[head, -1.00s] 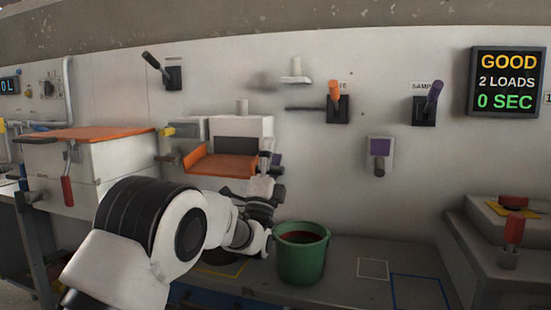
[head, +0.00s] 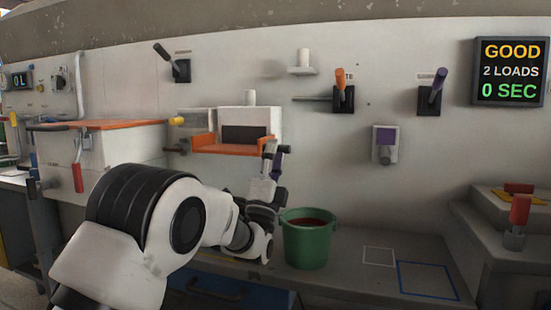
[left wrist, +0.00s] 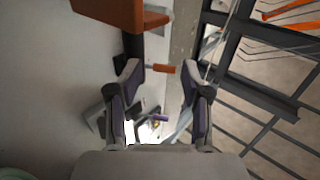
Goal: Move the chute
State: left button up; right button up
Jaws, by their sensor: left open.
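The orange chute (head: 232,149) sits below the white hopper (head: 262,117) on the wall in the head view. An orange part at the top of the left wrist view (left wrist: 112,10) looks like the chute, cut off by the frame. My left gripper (head: 276,152) is open just in front of the chute's right end. In the left wrist view its two fingers (left wrist: 162,72) stand apart. A small orange handle (left wrist: 162,68) shows between the fingertips; I cannot tell how far beyond them it is. Nothing is seen gripped. My right gripper is not in view.
A green bucket (head: 308,245) stands on the bench right of my left wrist. Wall levers with orange (head: 340,80) and purple (head: 438,85) handles are to the right. An orange-topped white box (head: 120,150) is at left. A blue-outlined square (head: 428,280) on the bench is empty.

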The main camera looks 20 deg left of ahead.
pick_arm(q)
jog(key=shift+r, duration=0.1)
jog(key=c, duration=0.3)
jog(key=shift+w+r+p, duration=0.1)
jog(key=shift+r+p, duration=0.3)
jog(key=shift+p, duration=0.05)
jog(key=c, duration=0.6)
notch_tip(320, 180, up, 7)
jog(key=p, duration=0.8)
jog(key=shift+f+n+g, duration=0.15)
jog(key=shift+n+g, duration=0.15)
jog(key=shift+n, duration=0.1)
jog(key=s+r+n+g+p, duration=0.1)
jog(key=s+n+g+p, duration=0.85)
jog(key=n+p, duration=1)
jog(key=w+f+m+p, duration=0.2)
jog(key=w+f+p, duration=0.3)
jog(key=w, duration=0.6)
jog(key=shift+f, duration=0.15)
